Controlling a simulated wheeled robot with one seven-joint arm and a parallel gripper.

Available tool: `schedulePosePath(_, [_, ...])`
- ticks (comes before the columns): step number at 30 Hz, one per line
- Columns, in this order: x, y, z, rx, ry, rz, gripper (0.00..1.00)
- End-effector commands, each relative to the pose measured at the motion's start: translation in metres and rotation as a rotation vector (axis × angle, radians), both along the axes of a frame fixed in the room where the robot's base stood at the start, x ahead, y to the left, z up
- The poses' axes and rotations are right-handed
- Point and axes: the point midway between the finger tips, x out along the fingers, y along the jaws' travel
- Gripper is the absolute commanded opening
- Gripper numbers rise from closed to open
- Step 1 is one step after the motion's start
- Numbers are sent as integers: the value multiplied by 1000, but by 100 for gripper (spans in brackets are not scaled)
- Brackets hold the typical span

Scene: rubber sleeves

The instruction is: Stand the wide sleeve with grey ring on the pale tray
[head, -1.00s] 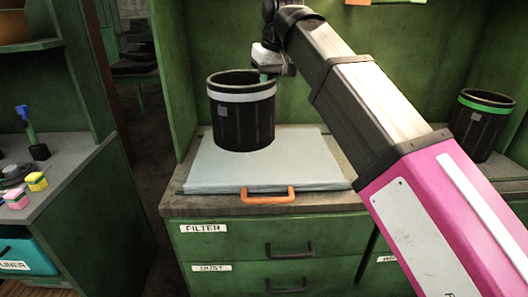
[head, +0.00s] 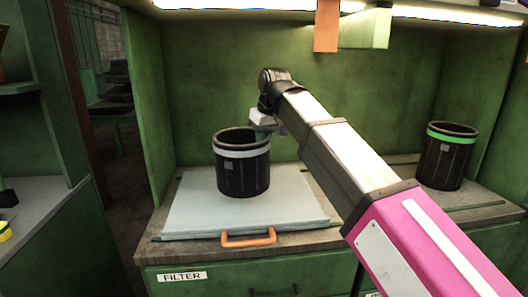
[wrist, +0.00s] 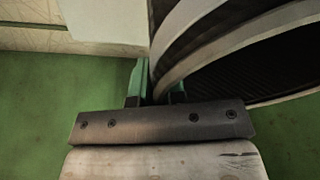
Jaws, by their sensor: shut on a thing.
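The wide sleeve with grey ring (head: 242,178) is a black ribbed tube with a pale grey band near its top. It is upright at the middle of the pale tray (head: 190,215) in the head view. I cannot tell whether its base touches the tray or is just above it. My gripper (wrist: 152,84) is shut on the sleeve's rim, with green fingertips either side of the wall. In the wrist view the sleeve's rim (wrist: 205,50) curves across the upper right. The fingertips are barely visible in the head view.
A similar black sleeve with a green ring (head: 447,158) stands on the worktop at the right. An orange handle (head: 248,238) is at the tray's front edge. Green cabinet walls close the back and left side. Orange and green pieces (head: 327,25) hang above.

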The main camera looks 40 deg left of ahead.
Motion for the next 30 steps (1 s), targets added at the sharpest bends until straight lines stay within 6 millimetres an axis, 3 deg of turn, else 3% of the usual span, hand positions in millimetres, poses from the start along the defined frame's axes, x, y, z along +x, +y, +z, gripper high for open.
schedulePosePath(5, [3,1,-6,0,2,1,0])
schedulePosePath(14, [2,0,-40,-1,1,-1,0])
schedulePosePath(24, [2,1,-43,0,1,-1,0])
schedulePosePath(25, [3,0,-43,-1,0,0,21])
schedulePosePath(27, [3,0,-43,-1,0,0,37])
schedulePosePath(30, [3,0,-43,-1,0,0,37])
